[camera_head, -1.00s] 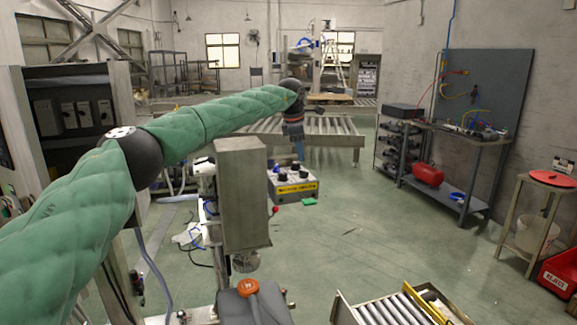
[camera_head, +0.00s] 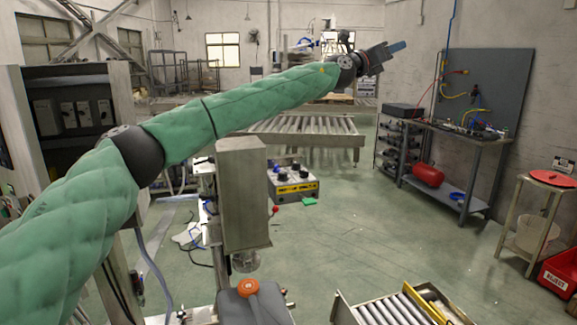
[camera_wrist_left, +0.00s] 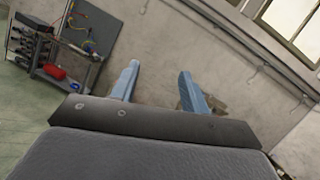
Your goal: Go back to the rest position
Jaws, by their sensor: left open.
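My left arm, in a green padded sleeve, reaches from the lower left up and across the head view. My left gripper (camera_head: 397,47) is raised and points to the right, in front of the back wall. In the left wrist view its two blue fingers (camera_wrist_left: 158,90) stand apart with nothing between them. My right gripper is in neither view.
A grey metal box on a post (camera_head: 244,195) stands below my left forearm. A roller conveyor (camera_head: 300,135) lies behind, and another roller section (camera_head: 395,310) is at the front. A workbench (camera_head: 460,140) and a small stand (camera_head: 530,215) are on the right. The middle floor is clear.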

